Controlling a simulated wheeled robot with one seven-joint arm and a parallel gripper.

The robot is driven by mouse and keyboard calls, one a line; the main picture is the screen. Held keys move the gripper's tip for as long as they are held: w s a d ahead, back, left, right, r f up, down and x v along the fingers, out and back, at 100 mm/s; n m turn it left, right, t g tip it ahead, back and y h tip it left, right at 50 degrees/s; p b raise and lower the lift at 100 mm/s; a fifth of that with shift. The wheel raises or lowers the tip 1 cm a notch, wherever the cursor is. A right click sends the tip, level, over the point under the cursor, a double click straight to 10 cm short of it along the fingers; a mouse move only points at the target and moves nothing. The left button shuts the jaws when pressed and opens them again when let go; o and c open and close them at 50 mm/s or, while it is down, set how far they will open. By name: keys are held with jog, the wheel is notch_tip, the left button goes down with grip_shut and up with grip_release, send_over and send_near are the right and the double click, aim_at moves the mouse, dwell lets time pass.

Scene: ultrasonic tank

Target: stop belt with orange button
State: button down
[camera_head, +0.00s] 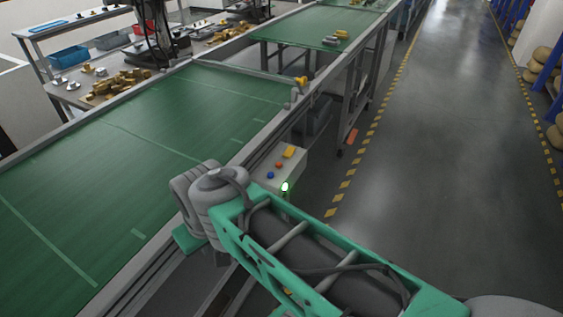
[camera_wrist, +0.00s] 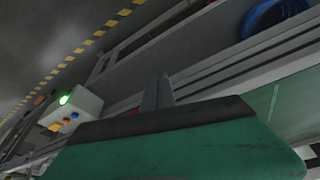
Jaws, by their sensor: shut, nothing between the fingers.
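A grey control box (camera_head: 290,173) is fixed to the near side of the belt (camera_head: 120,165). On it are an orange button (camera_head: 278,165), a blue button (camera_head: 270,175), a yellow part (camera_head: 289,152) and a lit green lamp (camera_head: 285,187). The box (camera_wrist: 85,103) also shows at the left of the wrist view, with the lamp (camera_wrist: 65,99) glowing. My gripper (camera_wrist: 158,88) is shut and empty in the wrist view, to the right of the box and apart from it. In the head view my arm hides the fingers.
The belt's metal side rail (camera_head: 225,165) runs beside the box. Parts lie on the far belt (camera_head: 310,28) and on the work table (camera_head: 75,92) at left. The grey aisle floor (camera_head: 450,130) to the right is clear.

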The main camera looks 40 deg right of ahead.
jog(key=w+d+r+m+t+p, duration=0.1)
jog(key=w+d+r+m+p, duration=0.15)
jog(key=w+d, duration=0.55)
jog(key=m+t+p, duration=0.2)
jog(key=m+t, duration=0.3)
jog(key=m, duration=0.3)
send_over(281, 165)
jog(key=shift+r+h, duration=0.3)
jog(key=shift+h, duration=0.1)
jog(key=shift+f, duration=0.15)
notch_tip(281, 165, down, 8)
jog(key=b, duration=0.5)
jog(key=shift+f, duration=0.25)
jog(key=shift+f+b, duration=0.1)
jog(key=shift+b, duration=0.25)
jog(key=shift+f, duration=0.3)
